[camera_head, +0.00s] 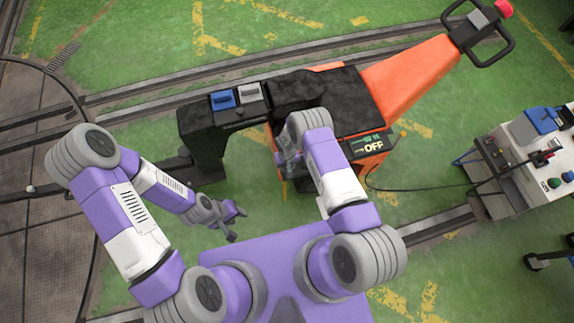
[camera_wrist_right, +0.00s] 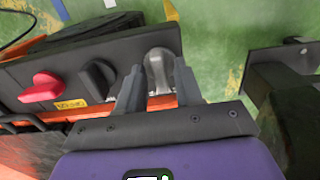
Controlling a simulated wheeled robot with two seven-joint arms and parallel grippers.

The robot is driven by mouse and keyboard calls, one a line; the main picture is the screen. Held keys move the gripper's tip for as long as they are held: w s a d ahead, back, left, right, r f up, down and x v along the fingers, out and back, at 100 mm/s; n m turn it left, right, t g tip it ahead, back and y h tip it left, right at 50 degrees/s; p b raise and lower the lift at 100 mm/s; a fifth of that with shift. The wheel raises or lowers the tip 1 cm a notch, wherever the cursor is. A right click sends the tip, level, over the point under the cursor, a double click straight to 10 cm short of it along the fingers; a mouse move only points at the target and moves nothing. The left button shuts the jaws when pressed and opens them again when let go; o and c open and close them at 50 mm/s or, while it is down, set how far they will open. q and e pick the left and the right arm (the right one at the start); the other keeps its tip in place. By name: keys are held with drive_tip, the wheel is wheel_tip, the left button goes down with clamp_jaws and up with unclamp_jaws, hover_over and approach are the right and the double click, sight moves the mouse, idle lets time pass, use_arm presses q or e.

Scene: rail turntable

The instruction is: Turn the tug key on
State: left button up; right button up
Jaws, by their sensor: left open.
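The orange and black tug (camera_head: 415,75) stands on the rail floor, with a small panel reading OFF (camera_head: 373,146). In the right wrist view, its dark control panel (camera_wrist_right: 92,48) carries a rounded grey metal key-like piece (camera_wrist_right: 158,68), a black knob (camera_wrist_right: 98,78) and a red knob (camera_wrist_right: 41,87). My right gripper (camera_wrist_right: 159,66) has its two fingers on either side of the grey piece; whether they press on it is unclear. It is at the tug's near side in the head view (camera_head: 288,165). My left gripper (camera_head: 238,225) is open and empty, over green floor.
A white control cart (camera_head: 515,165) with a blue box stands at the right, joined to the tug by a black cable (camera_head: 420,188). The tug's handle (camera_head: 480,35) reaches to the upper right. The turntable (camera_head: 40,240) is at the left.

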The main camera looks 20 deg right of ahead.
clamp_jaws()
drive_tip(key=m+b, duration=0.2)
drive_tip(key=m, duration=0.1)
drive_tip(key=shift+f+m, duration=0.1)
drive_tip(key=shift+m, duration=0.2)
drive_tip(key=m+b, duration=0.2)
drive_tip(key=m, duration=0.1)
drive_tip(key=shift+m, duration=0.3)
drive_tip(key=m+b, duration=0.3)
drive_tip(key=m, duration=0.2)
drive_tip(key=m+b, duration=0.1)
drive_tip(key=m, duration=0.4)
drive_tip(key=shift+m+b, duration=0.3)
drive_tip(key=shift+m, duration=0.1)
drive_tip(key=shift+o, duration=0.9)
unclamp_jaws()
